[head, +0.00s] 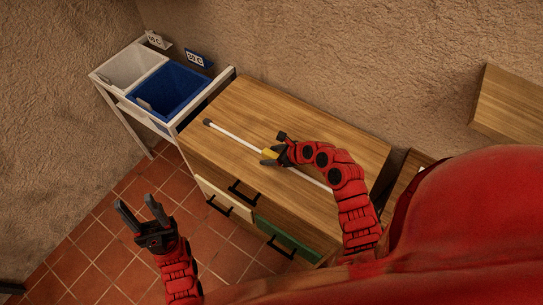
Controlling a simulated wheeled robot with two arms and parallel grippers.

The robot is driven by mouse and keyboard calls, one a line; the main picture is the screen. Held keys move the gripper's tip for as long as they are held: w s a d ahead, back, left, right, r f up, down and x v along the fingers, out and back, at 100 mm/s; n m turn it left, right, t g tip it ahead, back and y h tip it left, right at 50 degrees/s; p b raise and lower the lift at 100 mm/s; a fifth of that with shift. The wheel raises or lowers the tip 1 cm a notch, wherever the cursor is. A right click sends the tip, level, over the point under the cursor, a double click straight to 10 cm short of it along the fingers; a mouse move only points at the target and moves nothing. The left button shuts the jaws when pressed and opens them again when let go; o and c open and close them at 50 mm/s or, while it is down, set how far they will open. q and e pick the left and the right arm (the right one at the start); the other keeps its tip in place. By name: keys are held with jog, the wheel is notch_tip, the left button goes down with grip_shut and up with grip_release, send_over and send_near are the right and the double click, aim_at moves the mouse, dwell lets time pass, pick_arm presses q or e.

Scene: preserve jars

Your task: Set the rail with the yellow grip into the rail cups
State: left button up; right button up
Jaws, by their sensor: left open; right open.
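The rail (232,135) is a thin white rod with a dark end cap, lying slantwise on the wooden cabinet top. Its yellow grip (268,153) is near the rod's middle, partly hidden by my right gripper. My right gripper (273,149) is open at the yellow grip, its dark fingers spread on either side; I cannot tell whether they touch it. My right arm hides part of the rail beyond the grip. My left gripper (138,215) is open and empty, over the tiled floor in front of the cabinet. I cannot make out the rail cups.
The wooden cabinet (330,137) has a cream drawer (222,198) and a green drawer (282,241) with dark handles. A white rack with a white bin (130,68) and a blue bin (180,90) stands at its left. A wooden board (510,105) is at the right wall.

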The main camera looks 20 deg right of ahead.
jog(key=shift+c, duration=0.3)
grip_shut()
jog(key=shift+r, duration=0.2)
